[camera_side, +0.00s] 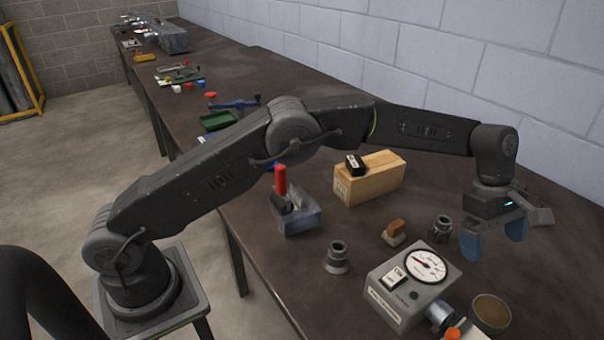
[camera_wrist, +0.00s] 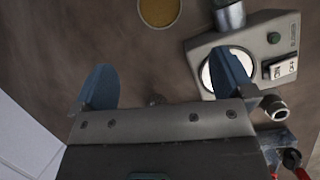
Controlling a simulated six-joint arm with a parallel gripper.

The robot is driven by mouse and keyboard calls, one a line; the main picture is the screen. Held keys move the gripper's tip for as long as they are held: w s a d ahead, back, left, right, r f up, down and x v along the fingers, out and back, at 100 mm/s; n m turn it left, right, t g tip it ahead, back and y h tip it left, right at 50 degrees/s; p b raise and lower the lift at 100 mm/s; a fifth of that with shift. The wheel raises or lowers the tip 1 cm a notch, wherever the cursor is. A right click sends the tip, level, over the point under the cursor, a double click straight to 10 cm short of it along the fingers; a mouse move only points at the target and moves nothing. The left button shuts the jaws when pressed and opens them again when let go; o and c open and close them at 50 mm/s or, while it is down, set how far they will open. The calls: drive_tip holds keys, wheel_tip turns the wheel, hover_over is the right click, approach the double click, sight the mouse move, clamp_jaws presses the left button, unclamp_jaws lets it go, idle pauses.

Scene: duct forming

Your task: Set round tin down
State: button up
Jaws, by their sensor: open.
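The round tin (camera_side: 491,313) stands upright on the dark workbench (camera_side: 545,285), right of the gauge box, with a tan surface inside its rim. In the wrist view the tin (camera_wrist: 159,12) is cut off by the top edge, beyond the fingertips. My gripper (camera_side: 494,243) is open and empty, with two blue fingers pointing down above the bench, behind the tin in the side view. In the wrist view the gap between the fingers (camera_wrist: 166,75) shows mostly bare bench. The gripper is apart from the tin.
A grey gauge box (camera_side: 412,293) with a dial stands left of the tin. Dark fittings (camera_side: 441,229) and (camera_side: 338,257), a small brown block (camera_side: 396,231), a wooden box (camera_side: 370,182) and a red-handled clamp (camera_side: 296,213) are farther left. The block wall (camera_side: 540,75) runs along the back.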

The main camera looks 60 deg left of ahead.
drive_tip(key=s+a+r+m+t+y, duration=0.25)
drive_tip(key=s+a+r+m, duration=0.45)
drive_tip(key=s+a+r, duration=0.7)
drive_tip(key=s+a+f+m+t+y, duration=0.1)
drive_tip(key=s+a+m, duration=0.3)
drive_tip(key=s, duration=0.6)
drive_tip(key=s+a+f+m+t, duration=0.2)
drive_tip(key=s+a+m, duration=0.1)
drive_tip(key=s+a, duration=0.6)
drive_tip(key=shift+s+m+y, duration=0.35)
drive_tip(key=shift+s+m, duration=0.05)
drive_tip(key=shift+s, duration=0.05)
